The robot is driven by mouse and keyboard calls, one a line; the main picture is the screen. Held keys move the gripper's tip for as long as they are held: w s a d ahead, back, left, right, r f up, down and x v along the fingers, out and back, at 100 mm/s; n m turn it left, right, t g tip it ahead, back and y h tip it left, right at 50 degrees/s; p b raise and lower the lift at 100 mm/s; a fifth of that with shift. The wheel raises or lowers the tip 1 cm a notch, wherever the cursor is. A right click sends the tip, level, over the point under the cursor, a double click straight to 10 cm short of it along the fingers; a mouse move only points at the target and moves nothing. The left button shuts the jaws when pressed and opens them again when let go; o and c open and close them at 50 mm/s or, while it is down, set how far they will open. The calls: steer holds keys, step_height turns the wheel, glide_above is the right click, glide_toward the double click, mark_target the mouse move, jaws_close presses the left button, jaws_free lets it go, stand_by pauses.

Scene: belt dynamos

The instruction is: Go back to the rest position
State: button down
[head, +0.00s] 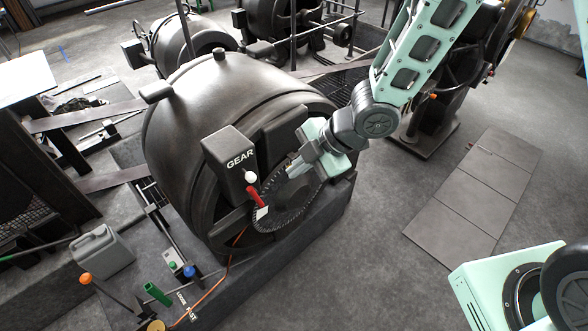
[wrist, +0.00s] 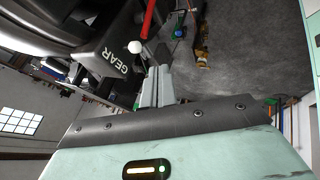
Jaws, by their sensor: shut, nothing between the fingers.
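My gripper (head: 292,168) is at the front of the large dark dynamo (head: 215,100), just right of the box marked GEAR (head: 229,158). In the wrist view the gripper's fingers (wrist: 157,72) are together with nothing between them. A lever with a red shaft (head: 257,196) and a white ball knob (head: 250,177) stands close to the left of the fingertips. The white knob (wrist: 135,47) also shows just beyond the fingers in the wrist view. I cannot tell whether the fingers touch it. A toothed wheel (head: 290,215) lies below and behind the gripper.
At lower left are a grey jerrycan (head: 102,250), an orange-knobbed lever (head: 86,279), a green handle (head: 157,293) and a blue knob (head: 189,271). An orange cable (head: 212,290) runs along the dynamo base. More machines stand behind. The floor at right, with flat plates (head: 475,190), is open.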

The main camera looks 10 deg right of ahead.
stand_by(0.4)
steer(key=s+d+r+m+h+b, duration=0.2)
steer(key=s+m, duration=0.3)
steer(key=s, duration=0.1)
steer(key=s+d+r+m+g+h+b, duration=0.1)
steer(key=s+d+r+m+h+b, duration=0.1)
steer(key=s+m, duration=0.3)
steer(key=s+d+r+m+g+h+b, duration=0.1)
steer(key=s+m+b, duration=0.3)
steer(key=s, duration=0.4)
steer(key=shift+s+d+r+m+h, duration=0.4)
steer(key=shift+d+m+h, duration=0.3)
steer(key=shift+d+m, duration=0.15)
